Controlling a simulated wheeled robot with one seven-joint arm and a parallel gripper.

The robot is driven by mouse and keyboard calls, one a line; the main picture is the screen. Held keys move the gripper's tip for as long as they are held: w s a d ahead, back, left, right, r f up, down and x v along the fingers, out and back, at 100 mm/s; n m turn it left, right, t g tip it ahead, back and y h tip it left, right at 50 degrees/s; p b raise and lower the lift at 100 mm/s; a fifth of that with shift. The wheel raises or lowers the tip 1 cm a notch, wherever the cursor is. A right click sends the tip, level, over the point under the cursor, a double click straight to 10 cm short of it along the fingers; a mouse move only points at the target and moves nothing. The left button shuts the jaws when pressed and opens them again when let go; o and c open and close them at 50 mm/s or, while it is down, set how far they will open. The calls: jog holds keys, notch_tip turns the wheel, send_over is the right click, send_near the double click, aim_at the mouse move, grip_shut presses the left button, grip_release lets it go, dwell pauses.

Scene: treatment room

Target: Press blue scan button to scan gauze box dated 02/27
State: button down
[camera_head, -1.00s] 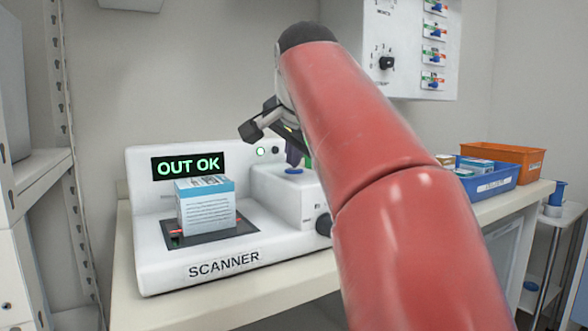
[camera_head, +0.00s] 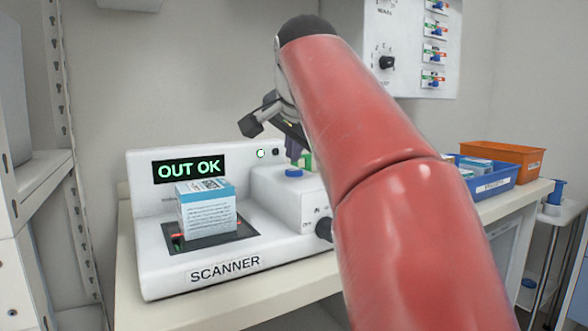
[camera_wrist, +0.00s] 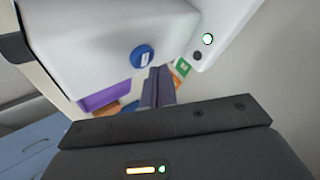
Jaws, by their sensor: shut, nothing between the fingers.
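The white scanner (camera_head: 165,275) stands on the table, its display (camera_head: 188,169) reading "OUT OK" in green. A blue and white gauze box (camera_head: 208,212) stands upright on the scanner's dark plate; its date is not legible. The blue scan button (camera_head: 294,173) sits on top of the raised housing at the scanner's right; it also shows in the wrist view (camera_wrist: 142,56). My gripper (camera_head: 293,152) is shut and empty, its fingertips just above the button and apart from it. In the wrist view its fingers (camera_wrist: 157,85) are together, beside the button.
A blue bin (camera_head: 495,184) with boxes and an orange bin (camera_head: 505,155) stand at the right of the table. A control panel (camera_head: 405,45) hangs on the wall behind. My red arm hides the table's middle. A shelf (camera_head: 40,180) stands at the left.

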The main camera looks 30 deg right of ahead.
aim_at(294, 171)
jog(key=shift+r+p, duration=1.9)
jog(key=shift+r, duration=0.65)
